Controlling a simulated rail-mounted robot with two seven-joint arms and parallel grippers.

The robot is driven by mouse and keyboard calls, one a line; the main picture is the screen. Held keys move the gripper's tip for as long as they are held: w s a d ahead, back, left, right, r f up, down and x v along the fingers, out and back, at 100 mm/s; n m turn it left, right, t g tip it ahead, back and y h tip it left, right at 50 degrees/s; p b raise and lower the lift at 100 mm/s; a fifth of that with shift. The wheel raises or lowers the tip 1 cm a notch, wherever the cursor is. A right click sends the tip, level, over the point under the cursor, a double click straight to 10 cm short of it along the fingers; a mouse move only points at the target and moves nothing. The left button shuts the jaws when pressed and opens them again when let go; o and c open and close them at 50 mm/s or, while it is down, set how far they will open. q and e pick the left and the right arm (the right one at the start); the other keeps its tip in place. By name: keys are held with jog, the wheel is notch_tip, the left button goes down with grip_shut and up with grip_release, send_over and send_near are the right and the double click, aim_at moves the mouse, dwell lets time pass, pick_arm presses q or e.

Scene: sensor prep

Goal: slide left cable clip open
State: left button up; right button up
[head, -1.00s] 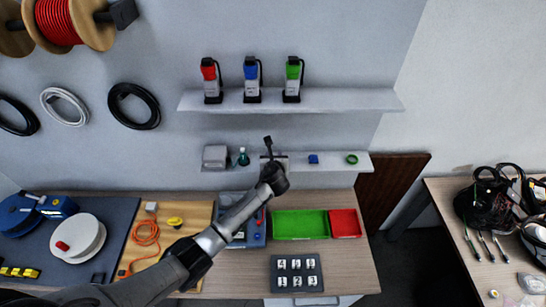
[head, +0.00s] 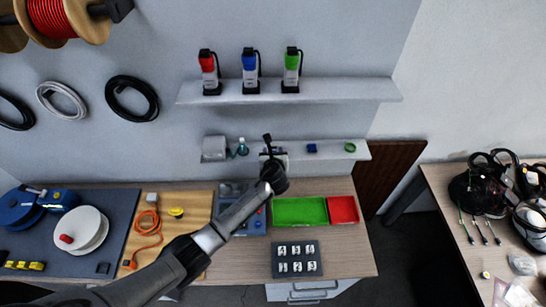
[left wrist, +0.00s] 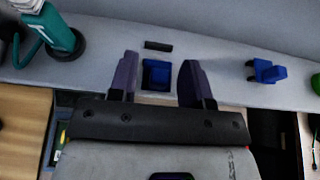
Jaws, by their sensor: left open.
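A small blue block-like piece (left wrist: 156,75), apparently the left cable clip, sits on the grey lower shelf (left wrist: 215,80). In the left wrist view it lies between the two spread dark fingers of my left gripper (left wrist: 158,80), with a gap on each side. A short black bar (left wrist: 158,46) lies just behind it. In the head view my left gripper (head: 268,145) is at the lower shelf (head: 225,156) and hides most of what is there. A second blue clip (left wrist: 266,70) stands farther right; it also shows in the head view (head: 312,148). My right gripper is not in view.
A teal bottle (left wrist: 60,35) stands left of the gripper on the shelf, beside a grey box (head: 214,148). A green ring (head: 350,147) is at the right end. Below are green (head: 300,211) and red (head: 343,209) trays. Three spray-like bottles stand on the upper shelf.

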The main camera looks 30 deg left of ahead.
pick_arm(q)
jog(key=v, duration=1.3)
jog(key=shift+s+d, duration=0.15)
jog(key=shift+s, duration=0.15)
jog(key=shift+r, duration=0.15)
jog(key=shift+n, duration=0.3)
